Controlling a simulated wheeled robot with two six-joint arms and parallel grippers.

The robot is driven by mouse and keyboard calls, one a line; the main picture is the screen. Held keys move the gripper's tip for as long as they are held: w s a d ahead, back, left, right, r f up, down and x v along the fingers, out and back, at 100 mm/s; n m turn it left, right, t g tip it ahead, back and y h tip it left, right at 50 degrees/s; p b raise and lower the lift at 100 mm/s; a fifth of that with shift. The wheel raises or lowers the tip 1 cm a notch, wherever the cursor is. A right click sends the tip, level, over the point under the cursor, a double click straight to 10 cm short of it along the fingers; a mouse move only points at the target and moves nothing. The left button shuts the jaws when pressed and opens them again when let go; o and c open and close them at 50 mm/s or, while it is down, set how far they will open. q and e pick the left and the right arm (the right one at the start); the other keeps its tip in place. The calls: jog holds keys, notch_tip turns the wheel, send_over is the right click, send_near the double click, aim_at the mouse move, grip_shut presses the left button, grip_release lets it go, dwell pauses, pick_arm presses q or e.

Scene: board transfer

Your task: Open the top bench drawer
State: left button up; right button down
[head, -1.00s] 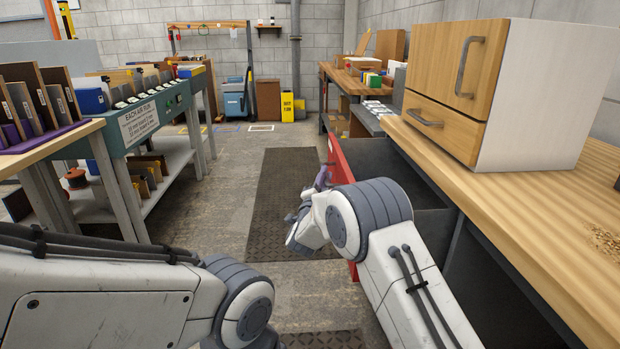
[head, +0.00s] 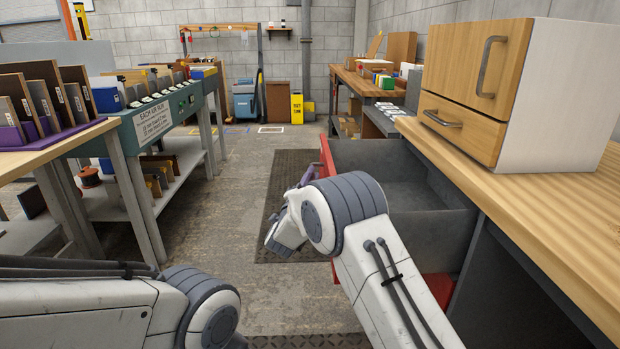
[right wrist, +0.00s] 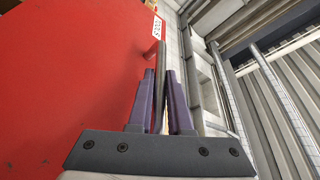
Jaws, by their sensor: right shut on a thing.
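The bench drawer (head: 385,192) stands pulled out to the left from under the wooden bench top. Its inside is grey and looks empty. Its red front (head: 326,160) is partly hidden behind my right arm, and it fills the left of the right wrist view (right wrist: 70,70). My right gripper (head: 306,177) is at the outer side of this front. In the right wrist view its purple fingers (right wrist: 161,75) are shut on the drawer handle (right wrist: 160,58), a thin bar. My left arm shows at lower left, but its gripper is out of view.
A small wooden cabinet (head: 476,75) stands on the bench top (head: 560,190). A green bench (head: 150,122) with a shelf below and a table with boards stand on the left. A dark floor mat (head: 290,175) lies in the clear aisle.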

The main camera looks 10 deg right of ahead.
jog(key=c, duration=0.8)
grip_release()
jog(key=shift+f, duration=0.1)
jog(key=shift+c, duration=0.2)
jog(key=p+v, duration=0.1)
jog(key=v, duration=0.9)
jog(key=shift+s, duration=0.15)
jog(key=shift+a, duration=0.15)
